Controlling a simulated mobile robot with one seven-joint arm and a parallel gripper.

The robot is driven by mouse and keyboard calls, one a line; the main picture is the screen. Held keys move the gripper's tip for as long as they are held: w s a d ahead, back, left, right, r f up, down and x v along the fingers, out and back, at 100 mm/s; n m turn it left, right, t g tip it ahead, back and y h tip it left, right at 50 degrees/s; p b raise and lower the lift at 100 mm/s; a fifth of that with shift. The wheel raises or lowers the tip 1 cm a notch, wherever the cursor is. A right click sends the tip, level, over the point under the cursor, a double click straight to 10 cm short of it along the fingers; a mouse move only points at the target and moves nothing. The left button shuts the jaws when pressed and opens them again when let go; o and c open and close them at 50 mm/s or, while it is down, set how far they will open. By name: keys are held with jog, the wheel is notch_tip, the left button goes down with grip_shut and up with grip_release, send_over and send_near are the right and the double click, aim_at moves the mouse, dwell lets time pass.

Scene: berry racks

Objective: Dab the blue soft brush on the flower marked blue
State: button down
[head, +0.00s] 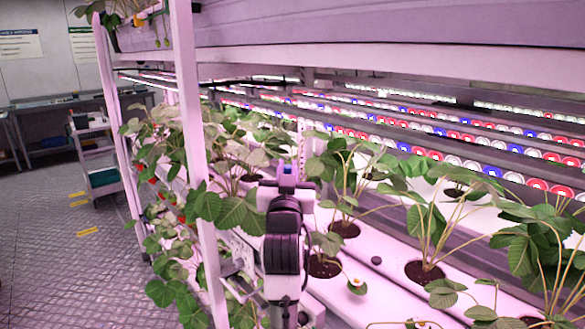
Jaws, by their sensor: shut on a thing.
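My gripper (287,179) is at the far end of my black and white arm, in the middle of the head view. It is seen from behind and is shut on the blue soft brush (287,169), of which only a small blue part shows at the top. The brush tip is hidden. A white flower (357,284) hangs low at the front of the white growing channel, to the right of and below my gripper. Another pale flower (413,323) shows at the bottom edge. I cannot make out a blue mark on either one.
Strawberry plants (430,225) grow from round holes in the white channel (385,290). An upright rack post (190,130) stands left of my arm. A shelf beam (400,58) runs overhead. The floor aisle (50,235) at left is clear, with a cart (97,150) farther back.

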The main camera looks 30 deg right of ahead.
jog(key=shift+f+b, duration=2.25)
jog(key=shift+f, duration=0.75)
jog(key=shift+f+b, duration=0.45)
jog(key=shift+f, duration=0.2)
jog(key=shift+r, duration=0.2)
jog(key=shift+r+p, duration=2.7)
jog(key=shift+r, duration=0.7)
jog(key=shift+f, duration=0.1)
